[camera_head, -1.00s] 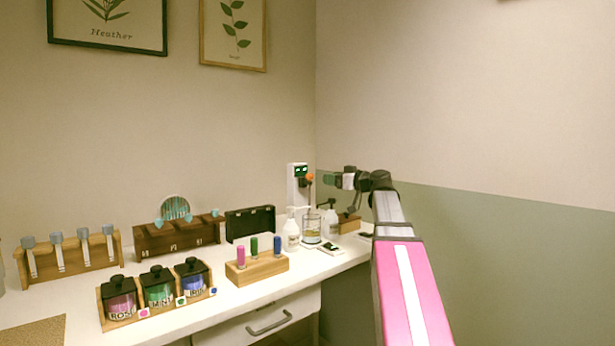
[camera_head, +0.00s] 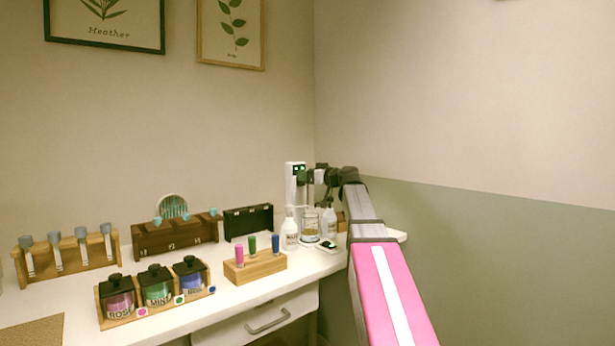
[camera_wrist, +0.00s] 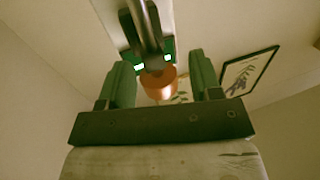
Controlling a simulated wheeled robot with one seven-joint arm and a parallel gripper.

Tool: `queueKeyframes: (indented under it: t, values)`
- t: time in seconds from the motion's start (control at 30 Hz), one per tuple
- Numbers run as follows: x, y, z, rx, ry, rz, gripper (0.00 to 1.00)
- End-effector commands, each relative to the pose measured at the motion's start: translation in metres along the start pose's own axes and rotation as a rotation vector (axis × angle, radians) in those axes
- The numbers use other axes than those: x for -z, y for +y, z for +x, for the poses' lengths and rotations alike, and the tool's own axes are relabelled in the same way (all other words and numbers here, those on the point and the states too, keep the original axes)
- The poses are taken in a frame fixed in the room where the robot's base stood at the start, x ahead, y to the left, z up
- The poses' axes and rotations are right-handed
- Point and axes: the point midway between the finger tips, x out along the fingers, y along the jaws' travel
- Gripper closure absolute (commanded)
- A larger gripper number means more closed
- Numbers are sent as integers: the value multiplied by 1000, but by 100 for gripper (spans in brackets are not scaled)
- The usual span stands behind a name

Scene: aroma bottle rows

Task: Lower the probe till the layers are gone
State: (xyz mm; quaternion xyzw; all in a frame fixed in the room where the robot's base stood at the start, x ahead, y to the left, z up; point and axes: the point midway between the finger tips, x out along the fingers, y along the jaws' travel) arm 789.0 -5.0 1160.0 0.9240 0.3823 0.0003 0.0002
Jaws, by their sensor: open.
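A white stand (camera_head: 290,183) with a small green-lit display rises at the back right corner of the counter. A glass beaker (camera_head: 311,228) with amber liquid stands by its foot; its layers are too small to tell. My gripper (camera_head: 305,178) is at the upper part of the stand. In the wrist view my gripper (camera_wrist: 162,82) is open, one green finger on each side of an orange knob (camera_wrist: 157,90). Gaps show between knob and fingers. The stand also shows there with two lit green patches (camera_wrist: 139,67). The probe itself cannot be made out.
White pump bottles (camera_head: 290,232) flank the beaker. A small device (camera_head: 327,245) with a green light lies in front. A wooden block (camera_head: 255,267) with coloured vials, a rack of lidded jars (camera_head: 158,290) and a black case (camera_head: 249,222) stand further left.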

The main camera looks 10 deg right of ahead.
Motion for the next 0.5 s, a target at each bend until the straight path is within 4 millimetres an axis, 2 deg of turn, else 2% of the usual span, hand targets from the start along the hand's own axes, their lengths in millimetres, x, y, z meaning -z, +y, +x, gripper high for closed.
queueKeyframes:
  t: [0.1, 0.23, 0.3, 0.5]
  values:
    - [0, 0, 0, 0, 0, 0, 42]
    - [0, 0, 0, 0, 0, 0, 84]
    - [0, 0, 0, 0, 0, 0, 100]
    - [-8, 0, -1, 1, -1, 1, 100]
